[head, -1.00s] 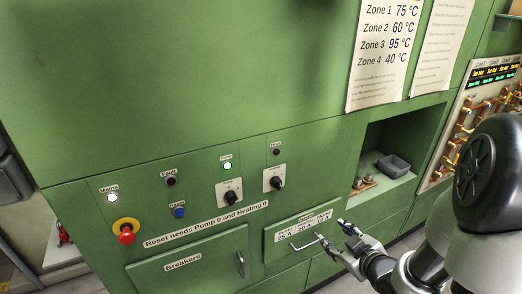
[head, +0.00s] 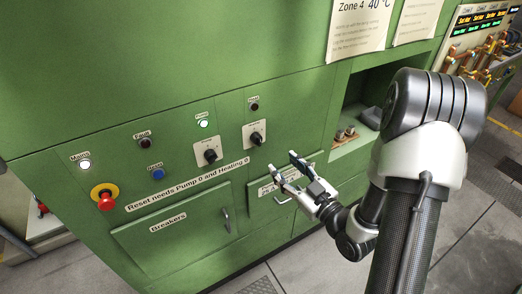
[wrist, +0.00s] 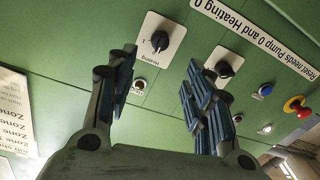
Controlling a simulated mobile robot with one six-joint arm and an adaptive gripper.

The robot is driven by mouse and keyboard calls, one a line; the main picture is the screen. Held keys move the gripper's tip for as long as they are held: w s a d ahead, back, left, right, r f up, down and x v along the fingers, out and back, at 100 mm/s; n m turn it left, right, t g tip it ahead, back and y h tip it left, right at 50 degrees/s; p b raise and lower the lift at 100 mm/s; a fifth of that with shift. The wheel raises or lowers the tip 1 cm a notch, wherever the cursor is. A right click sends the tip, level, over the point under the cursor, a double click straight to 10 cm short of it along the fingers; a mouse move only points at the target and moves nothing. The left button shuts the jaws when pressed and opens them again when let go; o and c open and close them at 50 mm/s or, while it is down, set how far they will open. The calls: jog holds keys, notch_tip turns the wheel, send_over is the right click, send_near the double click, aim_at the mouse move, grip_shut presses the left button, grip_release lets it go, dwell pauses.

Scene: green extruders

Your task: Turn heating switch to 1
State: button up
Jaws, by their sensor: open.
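The heating switch is a black rotary knob (head: 257,139) on a white plate on the green panel. It also shows in the wrist view (wrist: 160,42), upside down, with its "Heating" label and a "1" on the plate. I cannot tell for sure which mark its pointer faces. A dark lamp (head: 254,105) sits above it. My gripper (head: 285,166) is open and empty, below and to the right of the switch in the head view. In the wrist view my spread fingers (wrist: 162,70) frame the heating switch from either side, apart from it.
The pump switch (head: 210,155) is beside it on the left, under a lit lamp (head: 204,123). Further left are a blue button (head: 158,174) and a red emergency button on a yellow base (head: 104,198).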

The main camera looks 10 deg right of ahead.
aim_at(258, 140)
jog(key=x, duration=1.2)
jog(key=shift+w, duration=0.35)
jog(key=shift+a, duration=0.1)
jog(key=shift+c, duration=0.4)
jog(key=c, duration=1)
